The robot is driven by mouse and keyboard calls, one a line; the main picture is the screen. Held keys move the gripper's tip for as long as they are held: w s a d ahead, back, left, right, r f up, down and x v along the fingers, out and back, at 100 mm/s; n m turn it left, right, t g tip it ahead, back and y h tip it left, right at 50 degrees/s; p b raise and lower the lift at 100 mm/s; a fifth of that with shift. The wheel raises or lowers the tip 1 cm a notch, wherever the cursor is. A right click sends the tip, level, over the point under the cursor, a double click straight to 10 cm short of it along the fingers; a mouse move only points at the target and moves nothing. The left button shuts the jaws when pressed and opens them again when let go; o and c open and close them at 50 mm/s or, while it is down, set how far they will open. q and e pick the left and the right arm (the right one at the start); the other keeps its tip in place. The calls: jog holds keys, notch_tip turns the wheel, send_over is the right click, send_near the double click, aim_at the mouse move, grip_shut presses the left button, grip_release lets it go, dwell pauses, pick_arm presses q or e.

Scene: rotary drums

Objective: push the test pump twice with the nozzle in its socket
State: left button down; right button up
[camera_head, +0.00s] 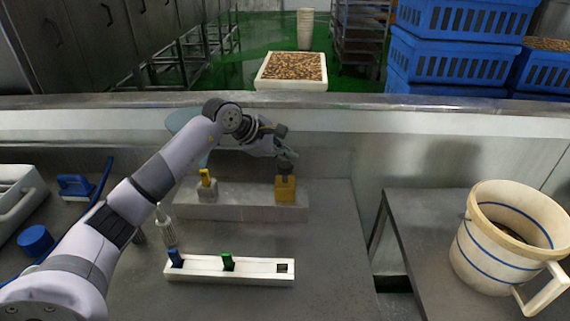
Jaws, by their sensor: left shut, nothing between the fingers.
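A yellow block with a dark top (285,190), which looks like the test pump, stands at the right end of a grey ledge. A yellow nozzle (206,177) stands upright in a small grey socket block (208,191) at the ledge's left part. My left gripper (288,157) is shut and empty, just above the dark top of the yellow block; whether it touches is too small to tell. A white rack (205,275) in front holds a blue piece (176,258) and a green piece (227,261); its right hole is empty. My right gripper is not in view.
A blue-striped bucket (502,240) stands on a separate table at right, across a gap. Blue items (75,186) lie at left. The counter right of the rack is clear.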

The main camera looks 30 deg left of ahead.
aim_at(286, 166)
pick_arm(q)
jog(key=shift+r+p, duration=1.4)
jog(key=shift+r, duration=1.15)
